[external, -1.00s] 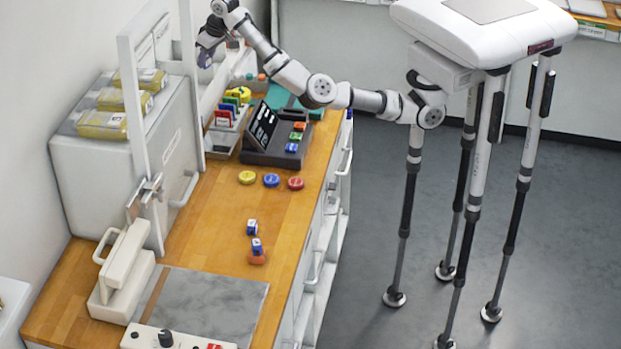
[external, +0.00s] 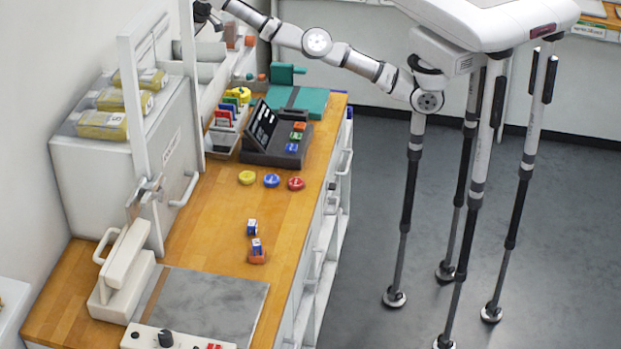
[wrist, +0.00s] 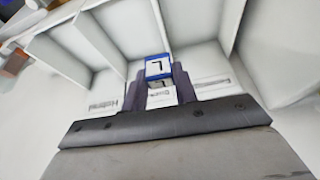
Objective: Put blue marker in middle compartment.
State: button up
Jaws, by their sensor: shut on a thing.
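The blue marker (wrist: 158,67) is a small block with a blue top and a white face bearing a dark figure. In the wrist view my gripper (wrist: 160,88) is shut on it, with dark fingers on both sides. Beyond it is a white compartment unit with upright dividers (wrist: 222,22) and printed labels on its front edge. The marker appears in front of one divider; I cannot tell whether it is inside a compartment. In the external view my gripper (external: 204,14) is at the top edge, and the marker cannot be made out there.
A white upright frame (external: 130,90) stands on the wooden counter (external: 205,240). Two blue-and-white blocks (external: 252,227), yellow, blue and red discs (external: 271,180) and a dark tray (external: 262,155) are there too. The counter between blocks and frame is clear.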

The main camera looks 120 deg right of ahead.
jog(key=shift+s+d, duration=0.25)
jog(key=shift+d, duration=0.25)
jog(key=shift+s+d, duration=0.15)
jog(key=shift+n, duration=0.3)
jog(key=d+f, duration=0.1)
jog(key=f, duration=0.4)
jog(key=s+d+f, duration=0.1)
jog(key=f, duration=0.5)
jog(key=s+d+f+p, duration=0.1)
jog(key=f, duration=0.4)
jog(key=shift+s+d+f, duration=0.15)
jog(key=shift+f+p, duration=0.6)
jog(key=shift+f, duration=1.6)
jog(key=shift+f, duration=0.1)
jog(key=o, duration=0.9)
jog(key=shift+o, duration=0.2)
